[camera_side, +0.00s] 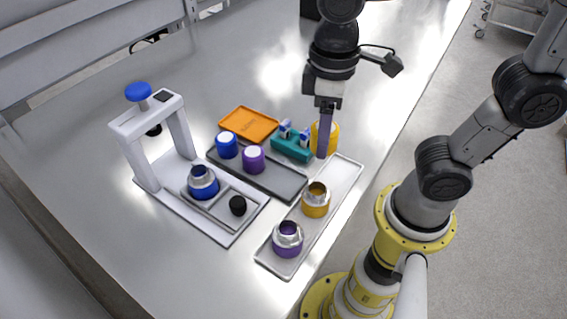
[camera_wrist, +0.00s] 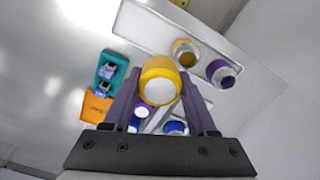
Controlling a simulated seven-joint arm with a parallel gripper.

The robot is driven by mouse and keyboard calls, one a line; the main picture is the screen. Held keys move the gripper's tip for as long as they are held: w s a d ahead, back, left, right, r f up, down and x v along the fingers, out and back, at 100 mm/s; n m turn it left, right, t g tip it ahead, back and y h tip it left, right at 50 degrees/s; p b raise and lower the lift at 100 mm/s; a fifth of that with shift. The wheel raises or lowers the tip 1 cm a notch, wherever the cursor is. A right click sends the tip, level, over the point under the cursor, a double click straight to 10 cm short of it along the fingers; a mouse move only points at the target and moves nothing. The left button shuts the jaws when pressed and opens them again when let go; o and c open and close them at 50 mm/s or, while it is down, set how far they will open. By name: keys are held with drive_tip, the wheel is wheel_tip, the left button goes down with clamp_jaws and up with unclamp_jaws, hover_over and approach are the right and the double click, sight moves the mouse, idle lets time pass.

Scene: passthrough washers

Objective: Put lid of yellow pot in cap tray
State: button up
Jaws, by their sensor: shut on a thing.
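My gripper (camera_side: 325,125) is shut on the yellow lid (camera_side: 332,135). The lid also shows between both fingers in the wrist view (camera_wrist: 160,85), its pale round face toward the camera. In the side view a finger covers part of the lid, and its height above the table is hard to tell. The yellow pot (camera_side: 316,203) stands open on the long pale tray (camera_side: 340,190), below the gripper in the side view. The dark grey cap tray (camera_side: 279,181) lies left of it, holding a blue lid (camera_side: 227,147) and a purple lid (camera_side: 253,160); its right part is bare.
A teal holder (camera_side: 291,148) with small blue-and-white pieces stands close left of the gripper. An orange tray (camera_side: 248,124) lies behind the cap tray. An open purple pot (camera_side: 288,240) stands on the pale tray. A white press frame (camera_side: 148,128) with a blue pot (camera_side: 203,184) stands at left.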

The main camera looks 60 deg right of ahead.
drive_tip(key=w+f, duration=0.1)
drive_tip(key=f, duration=0.1)
drive_tip(key=w+a+f, duration=0.1)
drive_tip(key=w+f, duration=0.1)
drive_tip(key=w+a+f, duration=0.1)
drive_tip(key=w+f, duration=0.1)
drive_tip(key=shift+w+a, duration=0.15)
drive_tip(key=f, duration=0.3)
drive_tip(key=shift+w+a, duration=0.1)
drive_tip(key=shift+w, duration=0.15)
drive_tip(key=shift+f, duration=0.35)
drive_tip(key=shift+f, duration=0.4)
drive_tip(key=shift+f, duration=0.2)
drive_tip(key=o, duration=1.3)
drive_tip(key=shift+r, duration=0.15)
